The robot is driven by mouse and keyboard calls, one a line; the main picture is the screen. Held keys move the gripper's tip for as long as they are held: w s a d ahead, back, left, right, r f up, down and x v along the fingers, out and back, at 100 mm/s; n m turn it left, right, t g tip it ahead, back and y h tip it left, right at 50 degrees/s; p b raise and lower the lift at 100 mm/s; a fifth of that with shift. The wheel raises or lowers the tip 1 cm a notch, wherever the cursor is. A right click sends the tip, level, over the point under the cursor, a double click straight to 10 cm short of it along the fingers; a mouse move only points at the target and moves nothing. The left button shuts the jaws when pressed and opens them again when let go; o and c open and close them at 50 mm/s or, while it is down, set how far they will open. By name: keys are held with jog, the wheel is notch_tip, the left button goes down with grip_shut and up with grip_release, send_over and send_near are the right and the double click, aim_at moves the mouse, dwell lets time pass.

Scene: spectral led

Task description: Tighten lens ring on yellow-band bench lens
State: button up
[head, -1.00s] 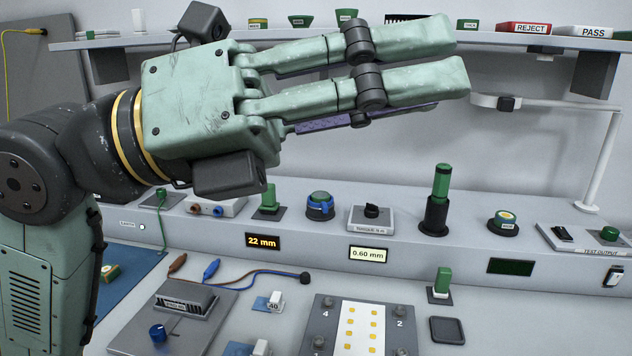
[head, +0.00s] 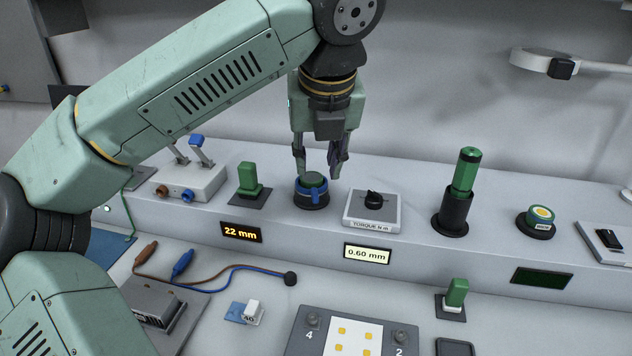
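My gripper (head: 319,170) points down with its fingers apart, just above a round bench piece with a green top, blue ring and dark base (head: 312,193). The fingertips are close to the green top; I cannot tell whether they touch it. No yellow band shows on this piece.
A torque knob box (head: 371,209) stands just right of my gripper, and a green block (head: 249,181) stands to the left. A tall green cylinder in a black holder (head: 460,190) rises further right. Readouts show 22 mm (head: 242,232) and 0.60 mm (head: 367,253).

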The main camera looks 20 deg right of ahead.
aim_at(315, 194)
jog(key=p+x, duration=0.1)
jog(key=x, duration=0.7)
jog(key=shift+d+f+p, duration=0.1)
jog(key=shift+f+p, duration=0.1)
jog(key=shift+p, duration=0.15)
jog(key=shift+c, duration=0.6)
grip_shut()
